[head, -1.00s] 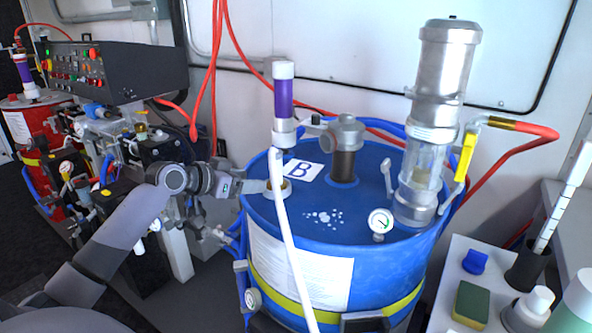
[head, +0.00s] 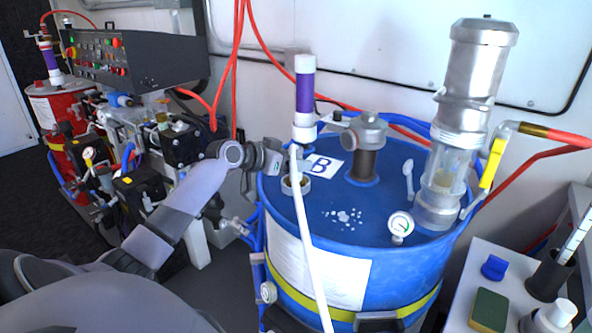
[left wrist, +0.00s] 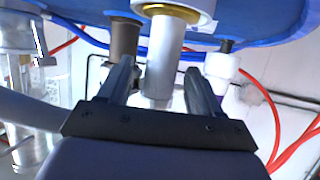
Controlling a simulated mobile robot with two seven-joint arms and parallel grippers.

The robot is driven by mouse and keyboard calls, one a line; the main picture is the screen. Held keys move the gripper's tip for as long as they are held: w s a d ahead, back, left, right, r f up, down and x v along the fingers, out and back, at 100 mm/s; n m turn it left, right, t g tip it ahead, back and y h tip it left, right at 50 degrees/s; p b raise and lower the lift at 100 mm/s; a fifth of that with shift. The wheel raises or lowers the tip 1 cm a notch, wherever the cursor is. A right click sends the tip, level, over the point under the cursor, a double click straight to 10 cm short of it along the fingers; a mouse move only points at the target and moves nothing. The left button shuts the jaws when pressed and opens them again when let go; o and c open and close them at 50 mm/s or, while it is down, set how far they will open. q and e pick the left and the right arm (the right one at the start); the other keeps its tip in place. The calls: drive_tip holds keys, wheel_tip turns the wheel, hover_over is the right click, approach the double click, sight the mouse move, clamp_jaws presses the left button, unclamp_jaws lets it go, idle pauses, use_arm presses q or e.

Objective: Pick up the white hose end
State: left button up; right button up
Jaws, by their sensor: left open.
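The white hose (head: 311,240) runs down the front of the blue drum (head: 400,275) and out of the bottom of the head view. Its upper end (head: 294,152) is above the brass-lined port (head: 296,185) in the drum lid. My left gripper (head: 280,160) is beside this end, on its left, with the fingertips partly hidden. In the left wrist view its two fingers (left wrist: 155,88) are open, with a pale tube (left wrist: 160,60), seemingly the hose end, between them. I cannot tell whether they touch it. My right gripper is not in view.
A purple-banded white cylinder (head: 305,95) stands just behind the hose end. A capped pipe (head: 368,150), a gauge (head: 401,225) and a metal pump (head: 465,110) stand on the lid. A control panel (head: 135,50) is at left, a cluttered side table (head: 462,300) at right.

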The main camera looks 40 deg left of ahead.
use_arm(q)
drive_tip(key=shift+w+d+f, duration=0.1)
drive_tip(key=shift+w+f, duration=0.1)
drive_tip(key=shift+w, duration=0.3)
drive_tip(key=c, duration=1.1)
clamp_jaws()
drive_tip(key=shift+r, duration=0.15)
